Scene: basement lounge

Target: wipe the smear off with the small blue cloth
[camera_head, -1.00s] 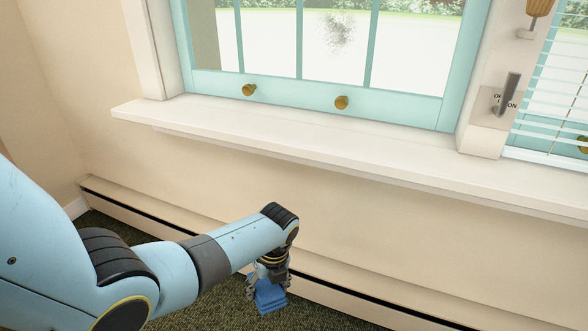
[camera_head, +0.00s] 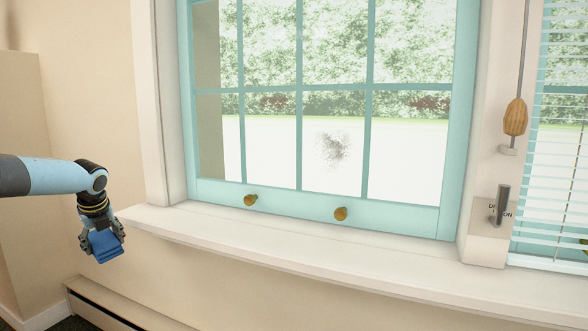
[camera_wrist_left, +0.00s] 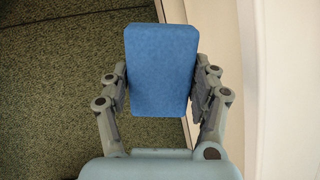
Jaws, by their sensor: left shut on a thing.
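The small blue cloth (camera_head: 105,246) is a folded block held between the fingers of my left gripper (camera_head: 102,238). In the left wrist view the cloth (camera_wrist_left: 161,70) sits upright between the two fingers of the left gripper (camera_wrist_left: 162,90), which is shut on it. The gripper is in front of the wall, just left of the sill's left end. The smear (camera_head: 333,149) is a grey speckled patch on a lower middle pane of the window, well to the right of the gripper and higher. My right gripper is not in view.
A white sill (camera_head: 300,253) juts out below the teal window frame (camera_head: 320,209). Two brass knobs (camera_head: 250,200) stick out from the lower rail. At right are a wall switch (camera_head: 500,205), a wooden pull (camera_head: 515,117) and blinds (camera_head: 565,150). A baseboard heater (camera_head: 120,307) runs below.

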